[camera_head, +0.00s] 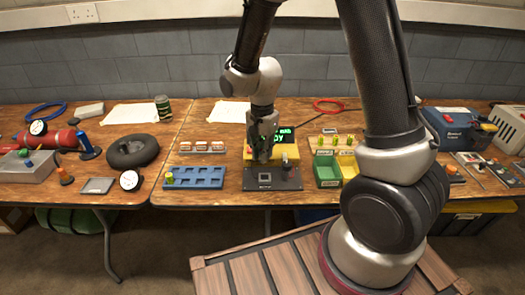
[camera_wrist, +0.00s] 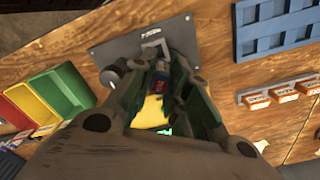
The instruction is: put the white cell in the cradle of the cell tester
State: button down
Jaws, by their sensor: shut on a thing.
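The cell tester (camera_head: 290,152) is a yellow unit with a lit green display, and its yellow also shows between my fingers in the wrist view (camera_wrist: 152,113). My gripper (camera_head: 263,158) points down in front of the tester, over the back of a dark grey plate. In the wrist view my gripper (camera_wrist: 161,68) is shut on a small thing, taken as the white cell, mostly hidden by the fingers. A red and blue patch shows between the fingers. A pale square frame (camera_wrist: 154,44) stands on the plate just beyond the fingertips. I cannot tell whether the cell touches the cradle.
The dark plate (camera_head: 272,184) carries a black knob. A blue slotted tray (camera_head: 195,184) and a rack of orange-and-white blocks (camera_head: 203,146) are at left. Green and yellow bins (camera_head: 328,174) stand close at right, with several yellow-green cells behind. A black tyre (camera_head: 133,151) lies farther left.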

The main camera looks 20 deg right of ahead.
jog(key=shift+s+d+f, duration=0.1)
jog(key=shift+d, duration=0.25)
jog(key=shift+d+f, duration=0.1)
jog(key=shift+f, duration=3.1)
jog(key=shift+f, duration=0.95)
jog(key=c, duration=1.3)
grip_release()
jog(key=shift+r, duration=3.5)
